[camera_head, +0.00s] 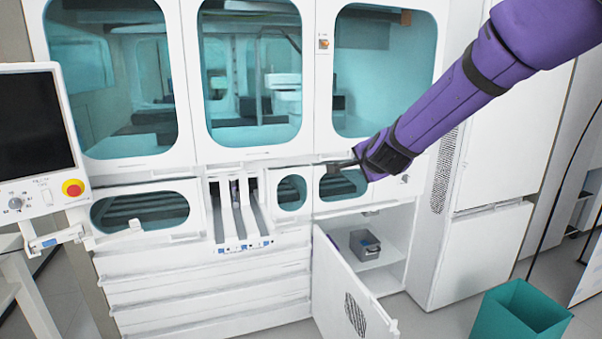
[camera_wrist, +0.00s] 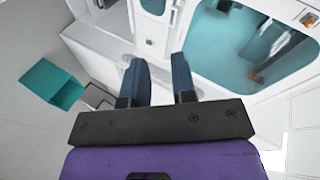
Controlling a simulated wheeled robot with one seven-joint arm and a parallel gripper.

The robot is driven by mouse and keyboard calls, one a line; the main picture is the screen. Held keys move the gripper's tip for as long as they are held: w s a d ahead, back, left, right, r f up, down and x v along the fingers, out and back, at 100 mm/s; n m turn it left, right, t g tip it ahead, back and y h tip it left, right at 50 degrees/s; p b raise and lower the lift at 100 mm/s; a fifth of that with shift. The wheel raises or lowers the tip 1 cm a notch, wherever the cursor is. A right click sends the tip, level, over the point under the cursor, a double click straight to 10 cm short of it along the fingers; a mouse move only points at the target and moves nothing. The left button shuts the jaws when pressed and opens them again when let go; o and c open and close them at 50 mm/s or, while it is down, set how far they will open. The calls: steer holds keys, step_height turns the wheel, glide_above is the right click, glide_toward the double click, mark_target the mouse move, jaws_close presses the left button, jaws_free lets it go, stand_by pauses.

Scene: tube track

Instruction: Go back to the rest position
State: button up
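My purple arm reaches in from the upper right in the head view. My gripper (camera_head: 338,165) is at its end, in front of the machine's lower window row, small and partly hidden by the dark wrist. In the wrist view my gripper (camera_wrist: 158,64) shows two dark blue fingers standing apart with nothing between them. The white machine (camera_head: 250,154) fills the middle of the head view. Several white tracks (camera_head: 240,215) slope out of an opening in its front, left of my gripper and apart from it.
A cabinet door (camera_head: 345,295) hangs open below my gripper, with a grey metal box (camera_head: 365,244) inside. A teal bin (camera_head: 520,312) stands on the floor at lower right; it also shows in the wrist view (camera_wrist: 52,84). A monitor (camera_head: 38,130) with a red button is at left.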

steer(key=s+d+r+n+g+y, duration=0.1)
steer(key=s+d+r+n+g, duration=0.2)
steer(key=s, duration=0.7)
steer(key=s+d+r+n, duration=0.3)
steer(key=s+r+n, duration=0.2)
steer(key=s, duration=0.5)
steer(key=s+d+f+n+g+h, duration=0.1)
steer(key=s+d, duration=0.3)
steer(key=s, duration=0.7)
steer(key=s+d+f+n+g+h, duration=0.1)
steer(key=s+d+n+g, duration=0.2)
steer(key=s, duration=0.9)
steer(key=shift+d+f+n, duration=0.3)
steer(key=shift+d+f, duration=0.1)
steer(key=shift+d, duration=0.25)
